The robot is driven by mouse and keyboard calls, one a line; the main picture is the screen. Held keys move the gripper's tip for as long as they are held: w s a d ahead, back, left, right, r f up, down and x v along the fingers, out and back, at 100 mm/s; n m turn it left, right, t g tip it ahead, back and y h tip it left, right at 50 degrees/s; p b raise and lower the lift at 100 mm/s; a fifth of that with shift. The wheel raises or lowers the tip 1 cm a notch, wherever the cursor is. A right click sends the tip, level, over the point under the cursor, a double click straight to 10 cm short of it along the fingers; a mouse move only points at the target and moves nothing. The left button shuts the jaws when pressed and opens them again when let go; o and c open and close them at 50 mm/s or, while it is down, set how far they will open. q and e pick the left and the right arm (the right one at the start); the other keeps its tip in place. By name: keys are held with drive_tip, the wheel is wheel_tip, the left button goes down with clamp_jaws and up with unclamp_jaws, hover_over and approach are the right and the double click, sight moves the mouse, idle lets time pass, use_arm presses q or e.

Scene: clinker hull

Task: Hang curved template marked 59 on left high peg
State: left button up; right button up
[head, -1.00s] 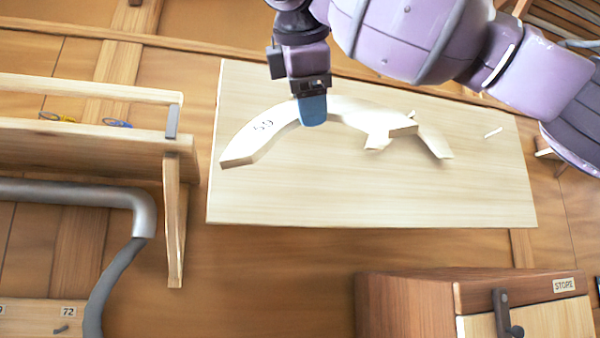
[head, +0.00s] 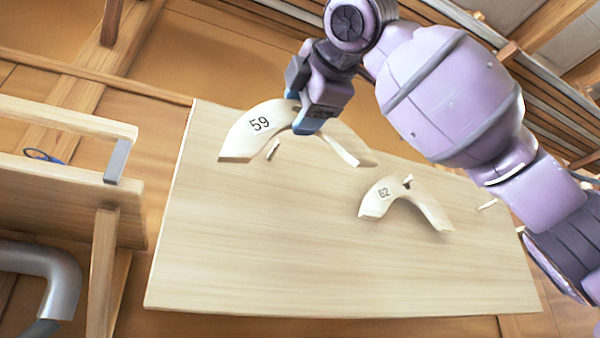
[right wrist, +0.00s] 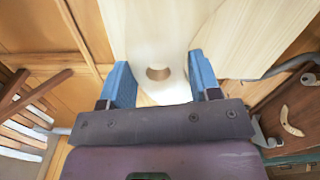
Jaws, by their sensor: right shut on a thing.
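The curved pale template marked 59 (head: 259,125) is in my right gripper (head: 308,122), whose blue fingers are shut on it right of its number. It arches in front of the upper left of the pale board (head: 250,250). A short peg (head: 272,150) shows just below its inner edge; I cannot tell whether they touch. In the right wrist view, the template (right wrist: 157,35) lies between the blue fingers (right wrist: 160,85), with a round hole near them. My left gripper is not in view.
A smaller curved template marked 62 (head: 385,195) hangs on a peg (head: 408,181) at the board's middle. Another peg (head: 488,204) is bare to its right. A wooden rack (head: 70,190) and a grey pipe (head: 45,275) stand at left. The board's lower part is clear.

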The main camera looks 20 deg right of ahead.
sight(281, 141)
drive_tip(key=shift+w+a, duration=0.1)
drive_tip(key=shift+w, duration=1.05)
drive_tip(key=shift+w+a+f+p, duration=0.1)
drive_tip(key=shift+w+p, duration=0.1)
drive_tip(key=shift+w, duration=0.85)
drive_tip(key=shift+w+d+f+p, duration=0.1)
drive_tip(key=shift+w+p, duration=0.1)
drive_tip(key=shift+w, duration=0.85)
drive_tip(key=shift+w+a+f+p, duration=0.1)
drive_tip(key=shift+w+p, duration=0.1)
drive_tip(key=shift+w, duration=0.85)
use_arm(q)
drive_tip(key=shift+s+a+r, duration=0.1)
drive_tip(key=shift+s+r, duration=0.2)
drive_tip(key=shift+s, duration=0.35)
use_arm(e)
drive_tip(key=shift+w+f, duration=0.3)
drive_tip(key=shift+w, duration=0.35)
drive_tip(key=o, duration=1.1)
